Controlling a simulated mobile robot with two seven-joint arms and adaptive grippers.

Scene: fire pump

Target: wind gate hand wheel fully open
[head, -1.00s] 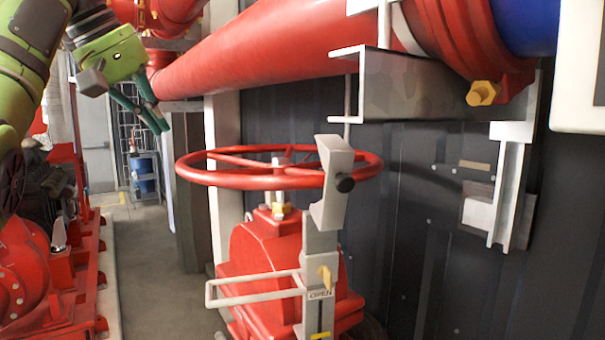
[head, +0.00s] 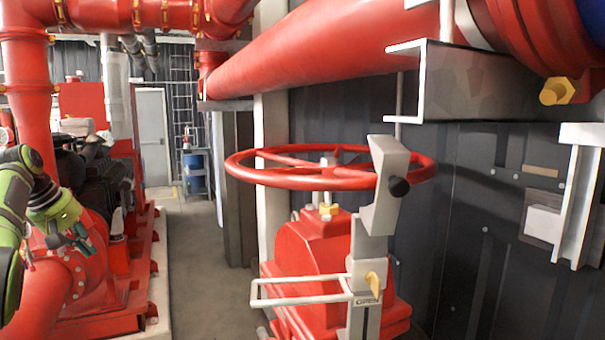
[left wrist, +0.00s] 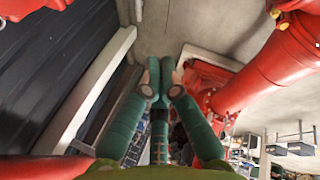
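The red gate hand wheel (head: 262,178) lies level on its stem above the red valve body (head: 318,250), right of centre in the head view. A grey upright bracket (head: 388,190) with a black knob stands in front of the rim and hides part of it. A yellow pointer (head: 374,283) sits by an "OPEN" label (head: 367,300). My left gripper (head: 82,238) is low at the far left, well clear of the wheel. In the left wrist view its teal fingers (left wrist: 164,78) come together at the tips, with nothing seen between them. My right gripper is out of view.
A thick red pipe (head: 320,65) runs above the wheel, on a grey bracket (head: 465,85). A dark ribbed wall (head: 480,260) stands behind. Red pump machinery (head: 110,270) fills the left. Open floor (head: 195,260) lies between it and the valve.

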